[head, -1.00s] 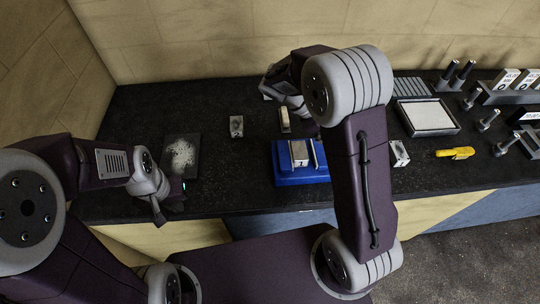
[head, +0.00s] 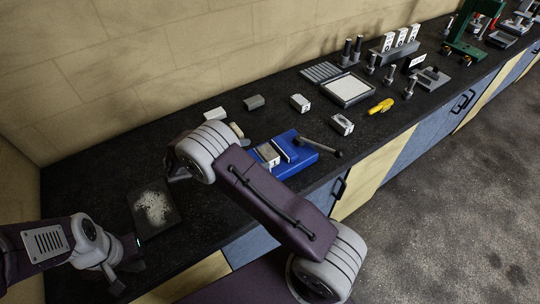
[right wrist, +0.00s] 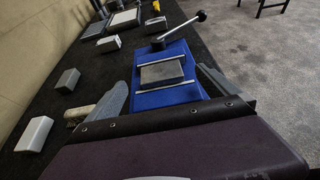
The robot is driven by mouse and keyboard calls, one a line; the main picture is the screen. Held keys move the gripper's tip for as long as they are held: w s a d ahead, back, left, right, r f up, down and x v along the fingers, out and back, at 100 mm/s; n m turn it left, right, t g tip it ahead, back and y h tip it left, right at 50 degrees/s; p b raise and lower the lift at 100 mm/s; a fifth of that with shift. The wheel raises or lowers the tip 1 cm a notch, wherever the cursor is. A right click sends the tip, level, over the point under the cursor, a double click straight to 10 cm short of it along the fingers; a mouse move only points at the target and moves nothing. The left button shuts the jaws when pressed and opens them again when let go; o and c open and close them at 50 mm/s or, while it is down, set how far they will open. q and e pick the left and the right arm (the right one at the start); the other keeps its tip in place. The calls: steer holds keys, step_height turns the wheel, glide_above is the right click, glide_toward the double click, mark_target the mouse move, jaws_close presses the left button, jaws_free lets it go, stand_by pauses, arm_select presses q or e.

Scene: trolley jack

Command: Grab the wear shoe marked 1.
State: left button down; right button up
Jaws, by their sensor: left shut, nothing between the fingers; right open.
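Several small blocks that look like wear shoes lie on the black bench; the digits on their faces are too small to read, so I cannot tell which is marked 1. One block (head: 300,103) with a dark mark lies behind the blue fixture, another (head: 342,124) to its right. A grey block (head: 254,102) and a pale block (head: 215,114) lie further left. A block (head: 268,154) sits in the blue fixture (head: 299,167). My right gripper (right wrist: 163,94) is open, its fingers toward the fixture; the arm hides it in the head view. My left gripper (head: 122,279) is shut and empty.
A lever handle (head: 322,149) sticks out from the fixture. A grey tray (head: 349,88), a yellow tool (head: 381,106), several upright pins and a rack (head: 386,52) of white-faced blocks stand further right. A dark speckled plate (head: 154,207) lies at left.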

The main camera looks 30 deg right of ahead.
mark_target(267, 153)
steer(key=shift+d+p, duration=0.35)
steer(key=shift+d, duration=0.05)
steer(key=shift+d+f, duration=0.2)
steer(key=shift+f, duration=0.05)
steer(key=shift+w+f, duration=0.1)
steer(key=shift+f, duration=0.05)
steer(key=p+x, duration=0.2)
steer(key=x, duration=0.3)
steer(key=shift+d+f+p, duration=0.3)
steer(key=shift+f+p, duration=0.05)
steer(key=shift+p, duration=0.05)
steer(key=shift+f, duration=0.1)
arm_select(q)
steer(key=r, duration=0.1)
steer(key=a+r, duration=0.1)
steer(key=r, duration=0.1)
steer(key=shift+r, duration=0.3)
arm_select(e)
steer(key=shift+a, duration=0.1)
